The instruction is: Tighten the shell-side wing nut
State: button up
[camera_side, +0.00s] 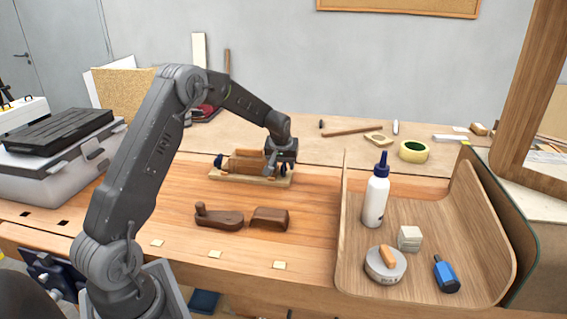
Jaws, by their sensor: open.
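A wooden bending jig (226,177) lies on the bench behind the middle, a light base board with darker curved wood on top. A small dark blue knob or nut (219,161) shows at its left end. My gripper (272,166) is at the jig's right end, pointing down and open. More dark blue shows beside the fingers at the right end, but it is too small to tell which part it is. Whether the fingers stand around a wing nut or touch it cannot be told. The arm's wrist hides part of the jig's right end.
Two dark brown shaped wood pieces (219,217) (269,218) lie in front of the jig. Tape (414,151) lies behind.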

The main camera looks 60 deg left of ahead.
jog(key=shift+c, duration=0.5)
jog(key=c, duration=0.8)
jog(key=shift+o, duration=0.2)
jog(key=shift+m, duration=0.3)
jog(key=shift+m+t+h, duration=0.25)
jog(key=shift+m+h, duration=0.25)
jog(key=shift+m, duration=0.8)
jog(key=shift+m+t+h, duration=0.25)
jog(key=shift+m+h, duration=0.25)
jog(key=shift+m, duration=0.8)
jog(key=o, duration=0.9)
jog(key=shift+a, duration=0.1)
jog(key=shift+c, duration=0.2)
